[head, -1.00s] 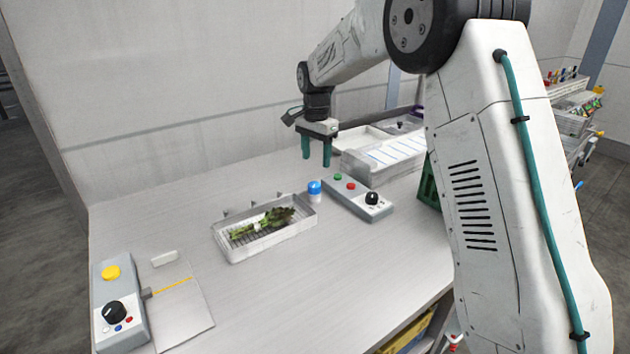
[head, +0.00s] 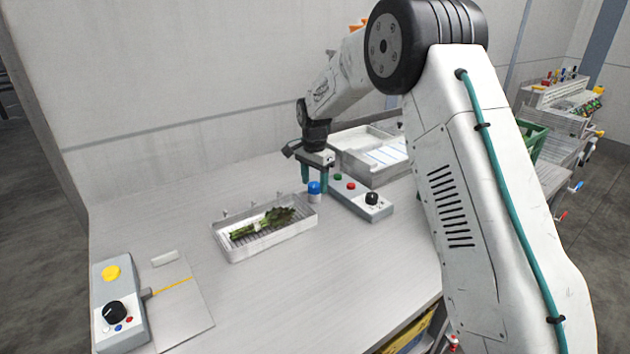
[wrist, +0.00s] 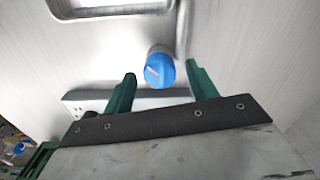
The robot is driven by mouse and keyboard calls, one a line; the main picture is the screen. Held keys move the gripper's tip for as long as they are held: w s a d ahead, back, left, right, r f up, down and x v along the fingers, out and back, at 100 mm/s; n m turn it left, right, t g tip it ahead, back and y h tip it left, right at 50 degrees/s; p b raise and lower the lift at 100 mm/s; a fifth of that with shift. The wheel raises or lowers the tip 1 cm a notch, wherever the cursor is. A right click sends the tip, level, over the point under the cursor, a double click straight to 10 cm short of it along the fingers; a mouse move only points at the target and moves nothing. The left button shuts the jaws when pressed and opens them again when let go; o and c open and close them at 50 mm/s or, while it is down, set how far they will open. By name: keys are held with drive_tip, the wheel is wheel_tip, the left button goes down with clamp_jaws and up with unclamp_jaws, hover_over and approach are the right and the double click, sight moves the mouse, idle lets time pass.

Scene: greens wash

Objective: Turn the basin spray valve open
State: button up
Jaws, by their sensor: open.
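The spray valve has a blue knob (head: 314,187) on a pale round post, standing at the right end of the wash basin (head: 222,243). A bundle of leafy greens (head: 262,222) lies in the basin. My gripper (head: 315,178) is above the bench by the knob, pointing down. In the wrist view my gripper (wrist: 161,72) is open, its two green fingers apart with the blue knob (wrist: 159,71) showing between and just beyond their tips. A pale line marks the top of the knob. I cannot tell whether the fingers are level with it.
A grey control box (head: 360,199) with green and red buttons and a black dial stands just right of the knob. A white tray (head: 375,172) is behind it. Another control box (head: 118,300) and a flat plate (head: 190,320) are at front left. The bench front is clear.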

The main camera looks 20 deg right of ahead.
drive_tip(key=c, duration=1)
drive_tip(key=shift+n, duration=0.3)
drive_tip(key=n, duration=0.3)
drive_tip(key=shift+n, duration=0.3)
drive_tip(key=n, duration=0.4)
drive_tip(key=shift+n, duration=0.3)
drive_tip(key=n, duration=0.9)
